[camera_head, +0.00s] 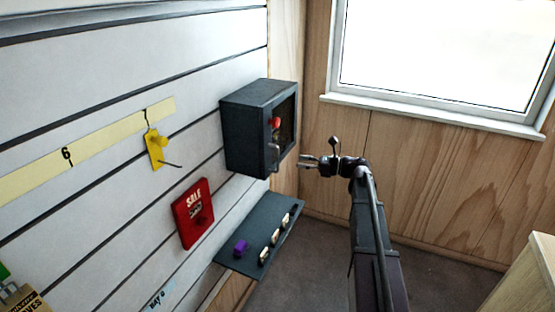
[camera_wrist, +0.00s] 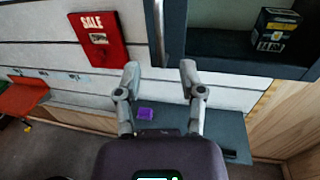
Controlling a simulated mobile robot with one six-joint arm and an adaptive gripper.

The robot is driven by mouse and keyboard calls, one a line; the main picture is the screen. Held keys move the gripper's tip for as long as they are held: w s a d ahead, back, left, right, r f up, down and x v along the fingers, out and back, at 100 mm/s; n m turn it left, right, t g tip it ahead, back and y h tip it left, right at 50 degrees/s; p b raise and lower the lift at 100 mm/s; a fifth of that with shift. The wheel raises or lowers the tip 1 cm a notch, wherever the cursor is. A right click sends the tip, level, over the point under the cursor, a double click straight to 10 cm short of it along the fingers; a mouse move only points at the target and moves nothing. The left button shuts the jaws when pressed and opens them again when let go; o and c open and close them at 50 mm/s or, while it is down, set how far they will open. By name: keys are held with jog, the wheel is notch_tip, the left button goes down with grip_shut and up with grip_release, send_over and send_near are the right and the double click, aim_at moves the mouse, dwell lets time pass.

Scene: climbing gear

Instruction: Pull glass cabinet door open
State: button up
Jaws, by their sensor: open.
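A dark grey cabinet (camera_head: 248,128) hangs on the slatted wall. Its glass door (camera_head: 287,122) faces right in the head view and looks shut. A small pale handle (camera_head: 275,155) sits on the door's near side, low down. My gripper (camera_head: 303,161) is in front of the door, to the right of the handle and apart from it. In the wrist view the cabinet's dark frame (camera_wrist: 174,30) fills the top, with a pale upright bar, likely the handle (camera_wrist: 158,30), just beyond my gripper (camera_wrist: 160,69). The fingers are open with nothing between them.
A box (camera_wrist: 275,30) and a red item (camera_head: 275,122) show behind the glass. Below the cabinet, a dark shelf (camera_head: 262,225) holds a purple block (camera_head: 241,247) and several small pale pieces. A red SALE box (camera_head: 193,213) and a yellow tag (camera_head: 155,150) hang on the wall.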

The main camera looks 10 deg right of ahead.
aim_at(278, 169)
jog(key=x, duration=0.9)
grip_shut()
